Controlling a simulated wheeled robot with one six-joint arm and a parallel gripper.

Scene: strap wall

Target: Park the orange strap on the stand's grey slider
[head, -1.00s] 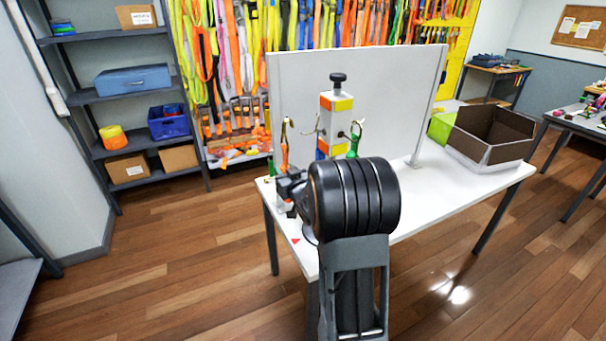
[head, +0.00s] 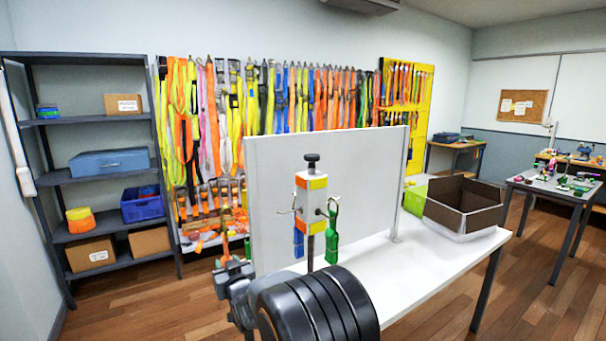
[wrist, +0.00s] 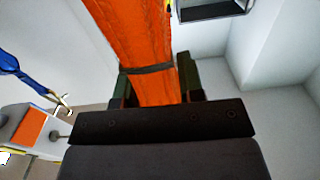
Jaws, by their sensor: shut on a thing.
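My gripper (head: 236,268) is shut on the orange strap (wrist: 140,45), which runs up between the fingers in the wrist view. In the head view the strap (head: 225,233) shows as a thin upright piece left of the stand. The stand (head: 312,200) is a white post with orange and yellow blocks and a black top knob. A blue strap (head: 298,240) hangs on its left hook and a green strap (head: 332,235) on its right hook. In the wrist view the stand (wrist: 30,128) is at the left, apart from my gripper. I cannot make out the grey slider.
A white panel (head: 360,165) stands behind the stand on the white table (head: 430,262). A brown open box (head: 462,205) and a lime bin (head: 414,197) are at the right. Shelves and a strap wall are behind. Table space right of the stand is clear.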

